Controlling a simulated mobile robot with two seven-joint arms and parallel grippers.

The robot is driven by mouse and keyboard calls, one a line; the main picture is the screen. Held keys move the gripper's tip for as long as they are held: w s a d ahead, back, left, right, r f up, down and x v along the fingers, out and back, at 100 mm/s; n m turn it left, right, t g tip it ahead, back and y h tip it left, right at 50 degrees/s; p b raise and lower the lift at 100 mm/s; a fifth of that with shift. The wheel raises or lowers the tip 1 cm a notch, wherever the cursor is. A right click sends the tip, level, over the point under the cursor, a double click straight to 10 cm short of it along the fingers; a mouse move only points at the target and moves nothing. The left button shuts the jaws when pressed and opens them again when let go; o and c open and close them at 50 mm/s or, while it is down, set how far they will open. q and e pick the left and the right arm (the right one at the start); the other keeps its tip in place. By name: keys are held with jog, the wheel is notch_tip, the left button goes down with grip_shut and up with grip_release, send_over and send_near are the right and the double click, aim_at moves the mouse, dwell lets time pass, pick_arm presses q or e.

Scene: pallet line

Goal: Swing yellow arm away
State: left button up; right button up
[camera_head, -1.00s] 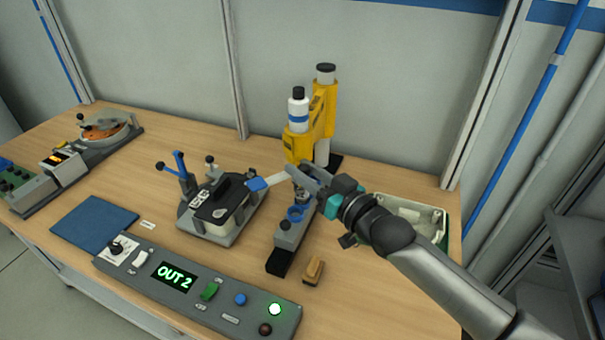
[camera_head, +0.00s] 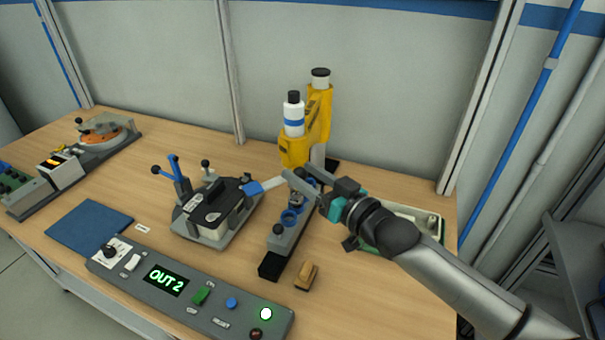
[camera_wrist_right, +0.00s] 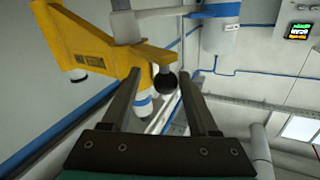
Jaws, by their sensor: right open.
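The yellow arm (camera_head: 318,118) stands on a post at the back of the bench and carries a white bottle (camera_head: 294,118) with a blue band and black cap. My right gripper (camera_head: 292,174) is just in front of and below the arm's near end. In the right wrist view the yellow arm (camera_wrist_right: 98,48) fills the upper left. A black ball knob (camera_wrist_right: 165,82) at its end shows between the open fingers (camera_wrist_right: 159,78). I cannot tell whether they touch it. My left gripper is in neither view.
Below my right gripper is a grey fixture with blue rings (camera_head: 290,218). A clamp device (camera_head: 215,208) stands to its left and a wooden-topped block (camera_head: 306,275) in front. A pale tray (camera_head: 432,222) lies behind my forearm. The control panel (camera_head: 190,290) reads OUT 2.

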jog(key=shift+o, duration=0.2)
jog(key=shift+a, duration=0.15)
jog(key=shift+s, duration=0.1)
jog(key=v, duration=1.5)
